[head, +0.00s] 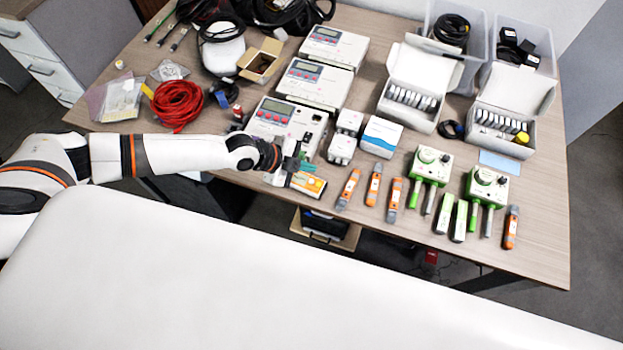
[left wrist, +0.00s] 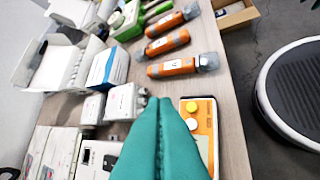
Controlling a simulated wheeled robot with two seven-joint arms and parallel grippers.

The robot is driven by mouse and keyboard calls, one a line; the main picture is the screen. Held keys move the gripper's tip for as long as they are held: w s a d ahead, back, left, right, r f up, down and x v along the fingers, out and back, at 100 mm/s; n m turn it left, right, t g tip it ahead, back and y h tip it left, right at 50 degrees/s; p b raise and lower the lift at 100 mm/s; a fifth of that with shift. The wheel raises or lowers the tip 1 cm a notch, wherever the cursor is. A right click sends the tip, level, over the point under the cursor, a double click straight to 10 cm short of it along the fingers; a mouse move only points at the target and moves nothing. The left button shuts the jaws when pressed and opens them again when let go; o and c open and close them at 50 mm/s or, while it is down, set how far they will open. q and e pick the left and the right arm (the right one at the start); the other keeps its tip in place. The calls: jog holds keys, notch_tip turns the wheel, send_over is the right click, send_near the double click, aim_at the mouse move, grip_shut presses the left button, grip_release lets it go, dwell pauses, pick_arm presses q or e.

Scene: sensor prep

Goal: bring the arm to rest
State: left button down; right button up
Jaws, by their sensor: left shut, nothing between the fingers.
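My left arm (head: 170,155) reaches in from the left over the table's front edge. Its gripper (head: 291,166) has teal fingers and is shut and empty. In the left wrist view the closed teal fingers (left wrist: 160,104) fill the lower middle. They point over the table, beside an orange and white handheld device (left wrist: 200,122). In the head view this device (head: 308,185) lies at the table's front edge, partly hidden by the gripper. I cannot tell whether the fingers touch anything. My right gripper is not in view.
White meters with screens (head: 284,120) stand close behind the gripper. Orange testers (head: 374,186) and green instruments (head: 430,165) lie to its right. A red cable coil (head: 177,104) lies behind the arm. White boxes (head: 415,85) stand further back on the wooden table (head: 530,220).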

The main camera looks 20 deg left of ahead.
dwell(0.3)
pick_arm(q)
jog(key=s+d+r+n, duration=0.2)
jog(key=s+d+r, duration=0.1)
jog(key=s+d, duration=0.25)
jog(key=s+d+r+n, duration=0.3)
jog(key=s+d+r, duration=0.1)
jog(key=d, duration=0.3)
jog(key=s+a+n+g+y, duration=0.1)
jog(key=s+a+n+y, duration=0.35)
jog(key=a+n, duration=0.4)
jog(key=s+a+n+g+y, duration=0.1)
jog(key=s+a+n+y, duration=0.3)
jog(key=a, duration=0.7)
notch_tip(320, 180, down, 28)
jog(key=s+g+h+b, duration=0.1)
jog(key=s+b, duration=0.1)
jog(key=s, duration=0.1)
jog(key=s+a+f+g+b, duration=0.1)
jog(key=s+a+f, duration=0.1)
jog(key=s+f, duration=1.4)
jog(key=shift+f, duration=0.25)
